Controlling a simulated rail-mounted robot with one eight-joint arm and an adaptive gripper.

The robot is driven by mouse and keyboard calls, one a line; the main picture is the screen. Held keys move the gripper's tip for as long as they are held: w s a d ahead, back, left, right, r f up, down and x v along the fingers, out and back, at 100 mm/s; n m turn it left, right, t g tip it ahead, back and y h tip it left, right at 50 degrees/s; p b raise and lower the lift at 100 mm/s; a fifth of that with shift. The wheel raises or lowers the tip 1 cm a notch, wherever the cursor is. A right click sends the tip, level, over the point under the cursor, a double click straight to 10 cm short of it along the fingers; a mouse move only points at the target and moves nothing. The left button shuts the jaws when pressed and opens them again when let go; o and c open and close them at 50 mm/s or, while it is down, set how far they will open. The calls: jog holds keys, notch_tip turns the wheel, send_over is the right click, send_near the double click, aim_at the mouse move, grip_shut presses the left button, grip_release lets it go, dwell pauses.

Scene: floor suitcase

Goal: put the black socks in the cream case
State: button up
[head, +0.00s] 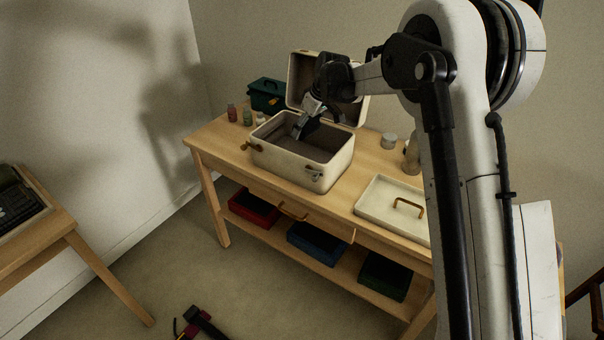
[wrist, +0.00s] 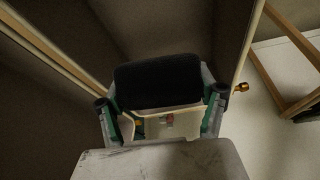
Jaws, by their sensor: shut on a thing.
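The cream case (head: 283,167) stands open on the wooden table, its lid (head: 297,82) raised at the back. My gripper (head: 299,130) reaches down into the case's opening. I cannot tell whether the socks touch the case floor. In the head view the socks are hard to make out.
A dark green box (head: 267,95) and small bottles (head: 247,117) stand left of the case. A jar (head: 389,141) and a cream tray-like lid with a handle (head: 390,203) are to the right. Coloured bins (head: 316,243) sit on the lower shelf.

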aim_at(302, 149)
jog(key=shift+n+g, duration=0.3)
jog(key=shift+n, duration=0.4)
jog(key=x, duration=0.4)
jog(key=b+x, duration=0.1)
jog(key=x, duration=0.2)
jog(key=b+x, duration=0.1)
jog(key=x, duration=0.3)
jog(key=shift+s+a+f, duration=0.25)
jog(key=shift+f, duration=0.1)
jog(key=shift+b, duration=0.3)
jog(key=shift+f, duration=0.2)
jog(key=o, duration=1.1)
jog(key=shift+o, duration=0.2)
jog(key=shift+r, duration=0.1)
